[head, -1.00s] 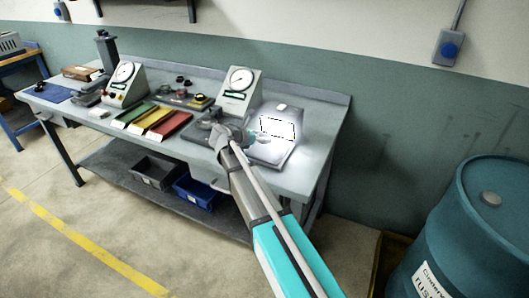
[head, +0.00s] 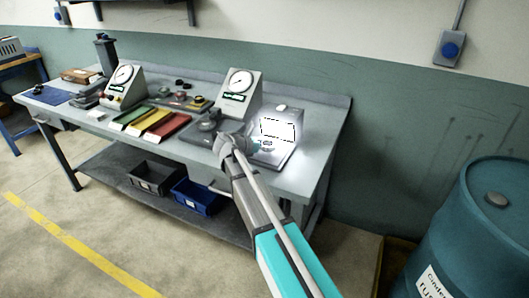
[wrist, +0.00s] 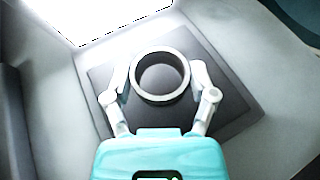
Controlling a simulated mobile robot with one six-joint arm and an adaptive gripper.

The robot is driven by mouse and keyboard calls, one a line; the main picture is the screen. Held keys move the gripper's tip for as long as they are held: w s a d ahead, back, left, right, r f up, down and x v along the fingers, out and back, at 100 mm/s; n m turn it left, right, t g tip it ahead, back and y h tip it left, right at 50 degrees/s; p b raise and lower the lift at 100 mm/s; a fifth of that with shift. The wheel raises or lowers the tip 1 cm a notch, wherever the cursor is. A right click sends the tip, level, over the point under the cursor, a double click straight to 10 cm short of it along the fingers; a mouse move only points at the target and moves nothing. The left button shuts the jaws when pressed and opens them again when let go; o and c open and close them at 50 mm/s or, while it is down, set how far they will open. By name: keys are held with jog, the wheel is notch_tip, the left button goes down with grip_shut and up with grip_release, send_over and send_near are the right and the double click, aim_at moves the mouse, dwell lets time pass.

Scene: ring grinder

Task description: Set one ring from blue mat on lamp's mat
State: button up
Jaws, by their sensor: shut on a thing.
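A grey metal ring (wrist: 160,76) is between the two fingers of my gripper (wrist: 158,82), which is shut on it. The ring is over a dark square mat (wrist: 236,98) in front of the bright lamp (wrist: 95,12); I cannot tell whether it touches the mat. In the head view the lamp (head: 278,128) glows at the right end of the bench, and its mat (head: 270,158) shows partly behind my gripper (head: 258,147). The blue mat (head: 48,95) lies at the far left of the bench, with a small dark thing on it.
Two dial gauges (head: 238,90) stand along the back of the bench. Green, yellow and red trays (head: 172,124) lie in the middle. A dark block-like fixture (head: 207,127) stands left of my gripper. A teal barrel (head: 490,235) is on the floor at right.

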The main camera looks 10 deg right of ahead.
jog(key=shift+f+b, duration=0.35)
jog(key=shift+f, duration=0.25)
jog(key=shift+f, duration=0.15)
jog(key=o, duration=1.1)
jog(key=shift+a+r, duration=0.15)
jog(key=shift+r, duration=0.15)
jog(key=shift+s+a+r+p, duration=0.15)
jog(key=shift+s+a+p, duration=0.05)
jog(key=shift+a+p, duration=0.15)
jog(key=p+v, duration=0.4)
jog(key=v, duration=0.7)
jog(key=shift+d, duration=0.1)
